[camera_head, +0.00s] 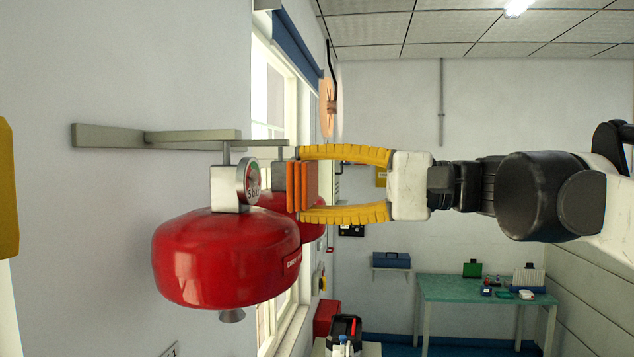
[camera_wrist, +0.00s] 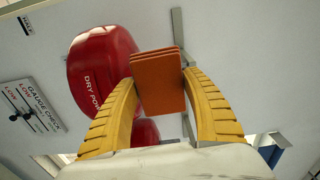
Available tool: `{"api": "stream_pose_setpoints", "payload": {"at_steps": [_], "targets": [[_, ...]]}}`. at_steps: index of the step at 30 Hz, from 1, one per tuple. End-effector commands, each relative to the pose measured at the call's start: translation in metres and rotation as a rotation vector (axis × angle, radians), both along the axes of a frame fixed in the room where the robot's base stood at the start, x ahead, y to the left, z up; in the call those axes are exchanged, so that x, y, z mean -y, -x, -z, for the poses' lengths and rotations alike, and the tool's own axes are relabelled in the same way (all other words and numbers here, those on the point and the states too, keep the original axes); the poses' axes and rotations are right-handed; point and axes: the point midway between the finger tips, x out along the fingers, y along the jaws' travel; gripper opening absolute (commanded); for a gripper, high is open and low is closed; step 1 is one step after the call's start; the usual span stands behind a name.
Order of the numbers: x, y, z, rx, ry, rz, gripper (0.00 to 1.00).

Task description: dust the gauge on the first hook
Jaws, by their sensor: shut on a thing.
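My gripper (camera_head: 300,183) has two yellow ribbed fingers, shut on a folded orange cloth (camera_head: 304,187). In the wrist view the cloth (camera_wrist: 160,82) fills the gap between the fingers. A round gauge (camera_head: 250,181) with a dial faces right on the white head of the nearer red extinguisher (camera_head: 222,262), which hangs from a grey wall bracket (camera_head: 190,137). The cloth is just right of this gauge in the head view, with a visible gap. A second red extinguisher (camera_head: 312,230) hangs behind; the cloth hides part of its head, and I see no gauge on it.
A gauge-check sign (camera_wrist: 35,108) is on the wall in the wrist view. Windows line the wall behind the extinguishers. A green table (camera_head: 455,291) with small items stands far back right. A red box (camera_head: 326,317) is low behind.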

Motion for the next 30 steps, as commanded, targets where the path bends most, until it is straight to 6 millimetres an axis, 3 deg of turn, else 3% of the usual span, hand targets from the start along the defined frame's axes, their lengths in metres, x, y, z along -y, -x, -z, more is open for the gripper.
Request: {"api": "stream_pose_setpoints", "payload": {"at_steps": [11,21,30], "targets": [[0.004,0.0,0.0,0.0,0.0,0.001,0.32],[0.03,0.002,-0.001,0.0,0.0,0.001,0.32],[0.03,0.002,0.0,0.0,0.0,0.0,0.32]]}}
